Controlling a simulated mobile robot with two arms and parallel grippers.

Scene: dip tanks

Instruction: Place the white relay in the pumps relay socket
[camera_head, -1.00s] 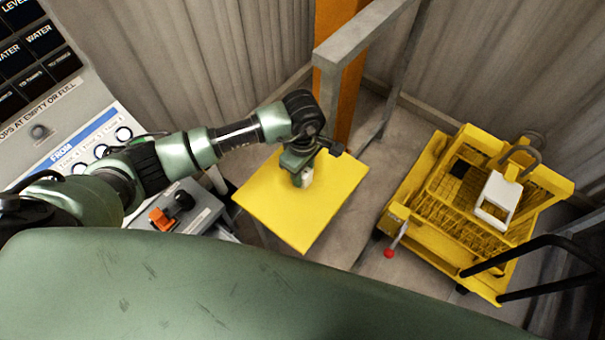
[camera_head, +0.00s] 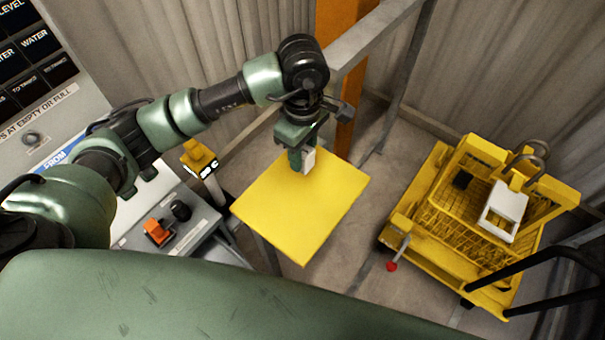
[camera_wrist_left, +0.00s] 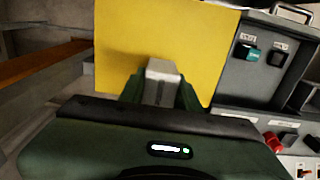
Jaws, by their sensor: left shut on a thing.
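The white relay (camera_head: 309,159) is a small pale block between the fingers of my left gripper (camera_head: 301,160). The gripper is shut on it and holds it above the yellow table top (camera_head: 290,225). In the left wrist view the relay (camera_wrist_left: 162,80) sits between the green fingers (camera_wrist_left: 160,92), with the yellow surface behind it. My right gripper is not in view. I cannot make out a pumps relay socket in these frames.
A grey control box (camera_head: 200,225) with an orange switch stands left of the yellow table. A labelled panel (camera_head: 35,100) is at the upper left. A yellow cart (camera_head: 420,250) with a basket stands at the right. An orange post and grey rail stand behind.

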